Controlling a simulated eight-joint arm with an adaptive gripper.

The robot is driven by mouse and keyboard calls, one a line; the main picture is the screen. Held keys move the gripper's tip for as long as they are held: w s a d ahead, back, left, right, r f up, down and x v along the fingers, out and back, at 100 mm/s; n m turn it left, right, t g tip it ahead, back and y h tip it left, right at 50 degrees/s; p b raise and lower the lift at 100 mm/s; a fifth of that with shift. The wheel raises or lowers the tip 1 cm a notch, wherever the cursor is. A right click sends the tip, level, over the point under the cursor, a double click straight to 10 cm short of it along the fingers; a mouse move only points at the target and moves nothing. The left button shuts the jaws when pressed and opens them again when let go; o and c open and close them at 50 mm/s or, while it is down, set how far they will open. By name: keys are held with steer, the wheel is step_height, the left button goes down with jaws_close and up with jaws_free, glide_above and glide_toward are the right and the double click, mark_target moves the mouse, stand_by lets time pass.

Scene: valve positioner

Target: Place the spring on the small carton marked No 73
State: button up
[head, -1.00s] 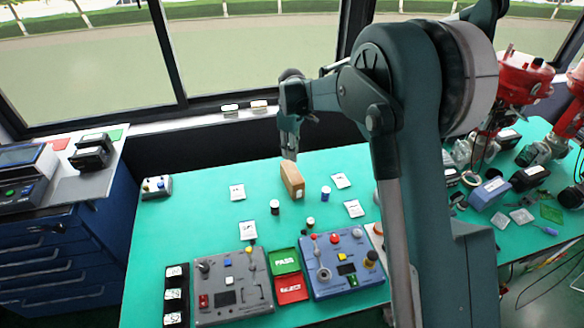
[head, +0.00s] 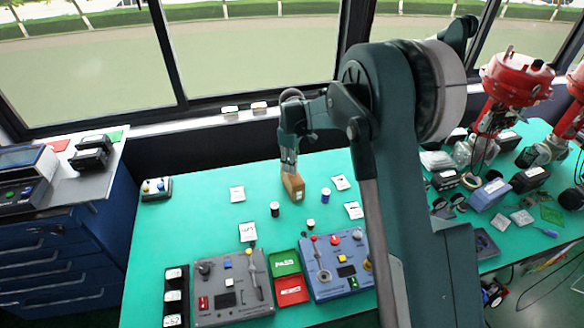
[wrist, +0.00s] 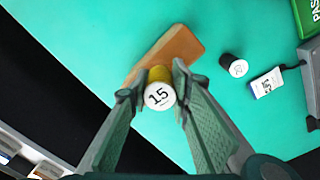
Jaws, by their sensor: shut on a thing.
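My gripper (head: 289,170) is shut on a yellow, round, upright piece (wrist: 159,86), which I take to be the spring. Its white top reads 15 in the wrist view, and the two fingertips (wrist: 155,90) press on its sides. I cannot tell whether the held piece touches the carton.
Two control panels (head: 217,310) and green and red trays (head: 285,263) are at the front. The bench left of the carton is mostly clear.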

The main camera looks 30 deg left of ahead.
steer(key=shift+f, duration=0.7)
steer(key=shift+f, duration=0.15)
steer(key=o, duration=0.9)
steer(key=shift+r, duration=0.2)
step_height(320, 180, up, 12)
steer(key=shift+f, duration=0.1)
stand_by(0.3)
stand_by(0.4)
